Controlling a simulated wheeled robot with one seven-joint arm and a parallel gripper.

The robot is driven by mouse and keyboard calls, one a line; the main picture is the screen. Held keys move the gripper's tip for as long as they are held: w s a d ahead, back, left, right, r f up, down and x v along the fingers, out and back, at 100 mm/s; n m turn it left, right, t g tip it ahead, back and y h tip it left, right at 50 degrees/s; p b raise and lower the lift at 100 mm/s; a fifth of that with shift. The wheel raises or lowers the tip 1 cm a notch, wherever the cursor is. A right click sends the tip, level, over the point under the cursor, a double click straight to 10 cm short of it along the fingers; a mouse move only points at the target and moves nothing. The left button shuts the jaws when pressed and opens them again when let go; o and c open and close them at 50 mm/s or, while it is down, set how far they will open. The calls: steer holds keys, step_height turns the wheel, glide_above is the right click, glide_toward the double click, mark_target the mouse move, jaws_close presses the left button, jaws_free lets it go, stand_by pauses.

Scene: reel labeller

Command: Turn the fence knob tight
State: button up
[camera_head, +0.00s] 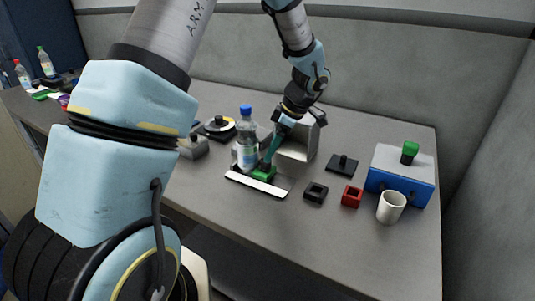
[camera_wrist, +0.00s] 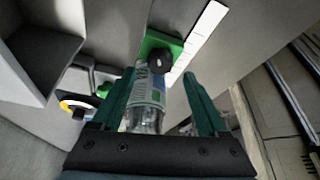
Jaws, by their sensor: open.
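The fence is a green block (camera_head: 263,174) at a white scale strip (camera_head: 256,185) on the table. In the wrist view the green block (camera_wrist: 150,44) carries a dark round knob (camera_wrist: 161,61), just ahead of my fingertips. My gripper (camera_head: 267,162) points down at the block with its teal fingers. In the wrist view my gripper (camera_wrist: 160,76) is open, its fingers spread to either side of the knob; contact is not visible. In the head view the fingers hide most of the knob. Whether the knob is tight cannot be seen.
A clear bottle with a blue cap (camera_head: 246,142) stands close left of my fingers. It shows between them in the wrist view (camera_wrist: 144,105). A grey housing (camera_head: 298,145) stands behind. Black and red (camera_head: 352,197) blocks, a white cup (camera_head: 391,208) and a blue box (camera_head: 398,190) are right.

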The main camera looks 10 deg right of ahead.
mark_target(265, 165)
steer(key=shift+p+x, duration=0.45)
steer(key=shift+x, duration=1.65)
steer(key=shift+c, duration=0.3)
steer(key=shift+r, duration=0.1)
jaws_close()
